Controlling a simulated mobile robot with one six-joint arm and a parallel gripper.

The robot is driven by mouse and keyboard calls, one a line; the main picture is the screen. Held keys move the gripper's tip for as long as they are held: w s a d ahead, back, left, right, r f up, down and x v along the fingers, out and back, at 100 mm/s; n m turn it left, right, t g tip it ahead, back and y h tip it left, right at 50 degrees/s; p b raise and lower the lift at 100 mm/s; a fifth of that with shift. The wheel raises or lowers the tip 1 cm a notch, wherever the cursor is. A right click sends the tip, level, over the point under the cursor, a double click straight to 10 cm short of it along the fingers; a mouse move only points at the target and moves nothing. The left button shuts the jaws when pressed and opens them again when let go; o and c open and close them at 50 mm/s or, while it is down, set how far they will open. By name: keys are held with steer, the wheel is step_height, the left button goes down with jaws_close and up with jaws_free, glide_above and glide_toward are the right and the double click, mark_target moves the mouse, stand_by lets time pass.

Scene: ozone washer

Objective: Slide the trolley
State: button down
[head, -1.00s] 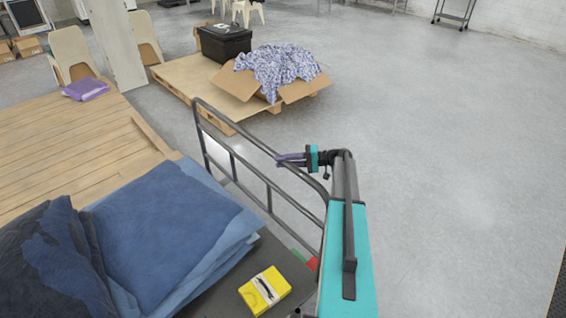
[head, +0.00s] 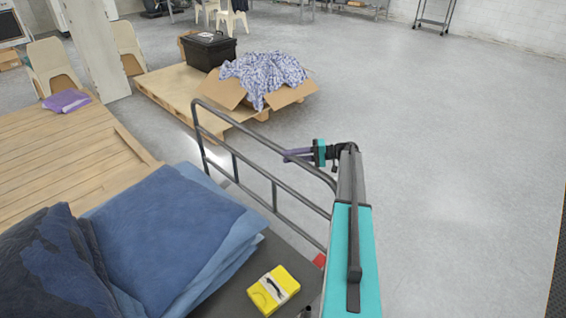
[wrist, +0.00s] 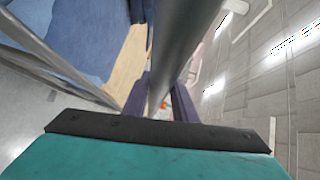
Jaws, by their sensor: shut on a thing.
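The trolley has a dark flat deck (head: 262,262) and a grey tubular handle frame (head: 226,118) standing at its far end. Folded blue denim (head: 170,235) and a yellow packet (head: 273,290) lie on the deck. My gripper (head: 290,154) is at the right part of the handle's top rail, its purple fingers shut across the rail. In the wrist view the handle tube (wrist: 180,55) runs between the two fingers of my gripper (wrist: 160,92). The trolley's wheels are hidden.
A wooden table (head: 60,155) stands close at the left. Ahead, a wooden pallet (head: 165,88) bears a black box (head: 207,50) and an open carton (head: 222,88) with patterned cloth. Chairs (head: 55,68) stand far left. The floor (head: 450,150) at the right is clear.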

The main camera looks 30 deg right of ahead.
steer(key=shift+s+a+f, duration=0.1)
steer(key=shift+s+a, duration=0.1)
steer(key=c, duration=1.5)
jaws_free()
steer(key=shift+a, duration=0.1)
steer(key=shift+o, duration=0.2)
steer(key=shift+w, duration=0.1)
steer(key=shift+s+d, duration=0.2)
steer(key=shift+d, duration=0.25)
steer(key=b+v, duration=0.4)
steer(key=v, duration=0.9)
